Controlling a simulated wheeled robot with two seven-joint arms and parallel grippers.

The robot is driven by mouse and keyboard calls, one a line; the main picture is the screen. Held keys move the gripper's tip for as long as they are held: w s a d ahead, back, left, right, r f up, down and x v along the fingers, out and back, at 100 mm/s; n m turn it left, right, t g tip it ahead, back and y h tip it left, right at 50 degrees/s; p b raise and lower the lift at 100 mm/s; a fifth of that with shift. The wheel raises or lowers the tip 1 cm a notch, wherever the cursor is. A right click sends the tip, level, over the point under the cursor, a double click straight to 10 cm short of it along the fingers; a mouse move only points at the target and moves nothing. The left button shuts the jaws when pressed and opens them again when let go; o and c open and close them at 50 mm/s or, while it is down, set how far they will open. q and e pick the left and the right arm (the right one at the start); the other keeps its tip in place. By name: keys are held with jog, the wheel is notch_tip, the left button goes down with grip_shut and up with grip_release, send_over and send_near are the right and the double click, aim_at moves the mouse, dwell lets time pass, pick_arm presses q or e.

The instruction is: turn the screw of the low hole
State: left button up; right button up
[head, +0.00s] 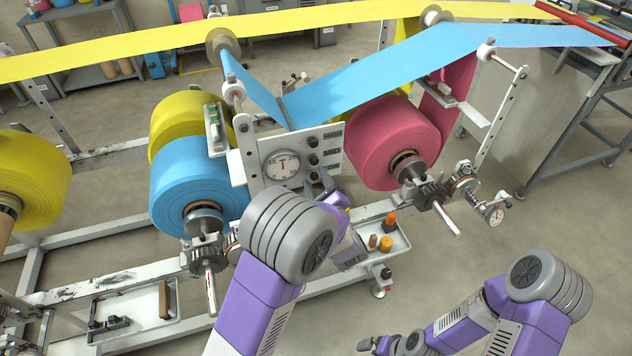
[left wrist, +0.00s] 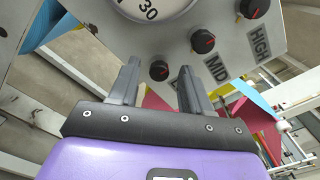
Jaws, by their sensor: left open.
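The white panel (head: 332,143) has a column of dark round screws or knobs with red marks beside HIGH, MID and LOW labels. The low one (head: 314,177) is the bottom one; it also shows in the left wrist view (left wrist: 159,71), its label mostly hidden by a finger. The mid one (left wrist: 202,41) and the high one (left wrist: 255,8) are up and right of it there. My left gripper (head: 336,190) is open in front of the panel's lower part. In the left wrist view the low knob appears between its fingertips; contact cannot be told. My right gripper (head: 368,343) is low in the picture, away from the panel.
A round dial (head: 283,165) sits left of the knobs. Blue (head: 185,185) and pink (head: 385,140) cloth rolls flank the panel. A tray (head: 398,243) with small orange and brown pieces lies below it. Floor shows free at right.

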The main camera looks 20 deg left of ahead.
pick_arm(q)
jog(key=shift+w+a, duration=0.25)
jog(key=shift+w, duration=0.1)
grip_shut()
